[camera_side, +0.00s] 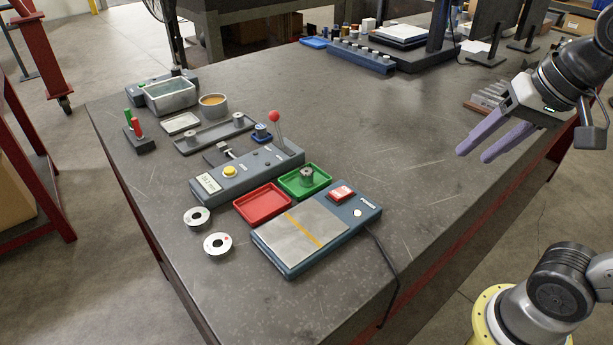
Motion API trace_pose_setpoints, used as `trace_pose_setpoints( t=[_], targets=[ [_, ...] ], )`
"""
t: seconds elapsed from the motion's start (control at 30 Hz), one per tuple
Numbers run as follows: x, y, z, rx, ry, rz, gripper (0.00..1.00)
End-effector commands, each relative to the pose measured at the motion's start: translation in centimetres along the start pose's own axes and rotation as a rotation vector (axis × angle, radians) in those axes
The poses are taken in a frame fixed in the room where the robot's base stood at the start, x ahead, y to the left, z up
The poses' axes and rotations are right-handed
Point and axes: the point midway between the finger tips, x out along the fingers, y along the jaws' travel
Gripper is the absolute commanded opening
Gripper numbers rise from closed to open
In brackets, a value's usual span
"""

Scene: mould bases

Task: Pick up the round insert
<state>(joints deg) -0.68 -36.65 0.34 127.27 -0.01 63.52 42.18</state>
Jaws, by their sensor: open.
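My gripper (475,155) has two purple fingers, spread apart and empty. It hangs at the upper right, well away from the small parts. A small round grey metal piece (307,175) stands in the green tray (322,184) near the middle of the table. Two flat silver discs with dark centres (197,218) (217,244) lie on the table at the left. Two more small round metal pieces (191,137) (238,119) sit on a long dark plate (214,133). I cannot tell from looks alone which one is the round insert.
An empty red tray (262,204) adjoins the green one. A blue-grey box with a metal plate (300,232) stands in front, its cable trailing right. Behind is a control box with a red-knobbed lever (274,117). A metal bin (170,95) stands farther back.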

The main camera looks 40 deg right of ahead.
Motion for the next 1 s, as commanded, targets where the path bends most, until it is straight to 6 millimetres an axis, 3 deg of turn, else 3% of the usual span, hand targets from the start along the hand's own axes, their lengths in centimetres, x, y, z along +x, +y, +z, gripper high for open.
trace_pose_setpoints(
  t=[0.17, 0.37, 0.57, 0.7, 0.83, 1.0],
  targets=[
    [-1.7, -5.7, -4.9, 0.371, -0.06, 0.056, 0.45],
    [-0.5, -12.2, -9.3, 0.688, -0.107, 0.15, 0.45],
    [3.8, -18.4, -12.0, 0.876, -0.133, 0.255, 0.45],
    [8.2, -21.9, -12.6, 0.903, -0.149, 0.321, 0.45],
    [12.0, -23.9, -12.3, 0.873, -0.164, 0.364, 0.45],
    [15.1, -24.2, -11.1, 0.847, -0.18, 0.419, 0.45]
  ],
)
